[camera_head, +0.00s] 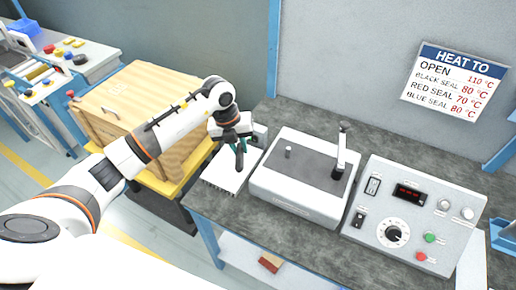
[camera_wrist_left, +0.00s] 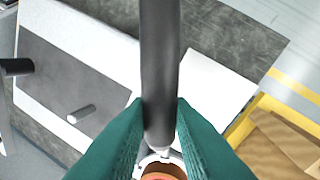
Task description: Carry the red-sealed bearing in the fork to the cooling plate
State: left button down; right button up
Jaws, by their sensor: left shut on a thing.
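My left gripper (camera_head: 240,146) is above the pale slotted plate (camera_head: 222,180), apparently the cooling plate, at the bench's left end. Its green fingers (camera_wrist_left: 160,125) are shut on the dark handle of the fork (camera_wrist_left: 159,70) in the left wrist view. At the bottom edge of that view, a pale metal end and a reddish-brown round part (camera_wrist_left: 163,172), likely the bearing, show partly between the fingers. The bearing is not clear in the head view, and I cannot tell whether it touches the plate. My right gripper is not in view.
A grey heater box (camera_head: 303,190) with a post and upright arm stands right of the plate. A control panel (camera_head: 408,215) with a red display is further right. A wooden crate (camera_head: 135,105) stands left of the bench. Bare bench top lies behind the heater.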

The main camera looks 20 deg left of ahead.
pick_arm(q)
notch_tip(320, 180, down, 6)
jog(key=a+b, duration=0.1)
jog(key=b, duration=0.2)
jog(key=shift+a+n+b, duration=0.3)
jog(key=shift+b, duration=0.05)
dwell(0.6)
jog(key=shift+f, duration=0.25)
dwell(1.1)
jog(key=shift+f+b, duration=0.15)
jog(key=shift+b, duration=0.15)
jog(key=shift+a+b+x, duration=0.2)
jog(key=shift+b+x, duration=0.6)
jog(key=shift+x, duration=0.2)
jog(key=shift+a+b+x, duration=0.2)
jog(key=shift+b+x, duration=0.55)
jog(key=shift+x, duration=0.25)
jog(key=shift+s+f, duration=0.2)
jog(key=shift+f, duration=0.3)
